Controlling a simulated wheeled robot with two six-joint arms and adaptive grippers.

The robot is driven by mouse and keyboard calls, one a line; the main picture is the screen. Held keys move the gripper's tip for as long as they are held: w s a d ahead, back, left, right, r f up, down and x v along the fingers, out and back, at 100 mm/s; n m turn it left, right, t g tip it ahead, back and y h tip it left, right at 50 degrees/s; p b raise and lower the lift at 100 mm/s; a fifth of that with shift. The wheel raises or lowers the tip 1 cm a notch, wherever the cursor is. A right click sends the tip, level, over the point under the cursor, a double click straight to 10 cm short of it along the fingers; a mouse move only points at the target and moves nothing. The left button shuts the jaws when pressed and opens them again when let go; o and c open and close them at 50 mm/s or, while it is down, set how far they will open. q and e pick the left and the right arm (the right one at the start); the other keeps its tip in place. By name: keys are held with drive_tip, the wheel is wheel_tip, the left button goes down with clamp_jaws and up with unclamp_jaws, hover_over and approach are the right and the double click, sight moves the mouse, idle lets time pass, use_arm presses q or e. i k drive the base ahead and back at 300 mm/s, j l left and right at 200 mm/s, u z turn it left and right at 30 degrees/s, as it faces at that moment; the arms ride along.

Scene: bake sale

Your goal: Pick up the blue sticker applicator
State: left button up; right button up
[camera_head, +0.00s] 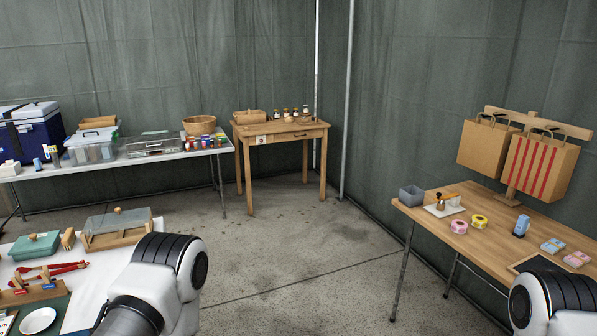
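A small upright blue object (521,226), which looks like the blue sticker applicator, stands on the wooden table (470,252) at the right. It is just right of a yellow roll (479,221) and a pink roll (459,226). Nothing touches it. Parts of both my arms show at the bottom edge, one at the lower left and one at the lower right. Neither gripper is in the picture, so I cannot see their fingers.
Blue and pink packs (552,245), a dark-surfaced board (535,263) and a grey bin (411,196) share the right table. Paper bags (541,165) hang from a wooden stand behind. Another table with a teal box (35,246) is at the left. Open concrete floor (290,250) lies between.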

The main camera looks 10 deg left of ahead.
sight(39, 165)
drive_tip(key=i+l, duration=0.2)
drive_tip(key=i, duration=0.25)
drive_tip(key=i+l+u, duration=0.1)
drive_tip(key=i, duration=0.4)
drive_tip(key=i+l, duration=0.3)
drive_tip(key=i, duration=0.15)
drive_tip(key=i+j+u, duration=0.25)
drive_tip(key=i+u, duration=0.25)
drive_tip(key=i, duration=0.2)
drive_tip(key=i+u, duration=0.5)
drive_tip(key=i, duration=0.25)
drive_tip(key=i+u, duration=0.1)
drive_tip(key=i, duration=0.4)
drive_tip(key=i+u, duration=0.1)
drive_tip(key=i, duration=0.4)
drive_tip(key=i+l+u, duration=0.1)
drive_tip(key=i, duration=0.45)
drive_tip(key=i+l+u, duration=0.1)
drive_tip(key=i, duration=0.4)
drive_tip(key=i+l, duration=0.25)
drive_tip(key=i, duration=0.25)
drive_tip(key=i+j+u, duration=0.5)
drive_tip(key=i+u, duration=1.1)
drive_tip(key=z, duration=0.2)
drive_tip(key=i+j+z, duration=0.55)
drive_tip(key=z, duration=0.15)
drive_tip(key=i+j+z, duration=0.2)
drive_tip(key=j+z, duration=0.15)
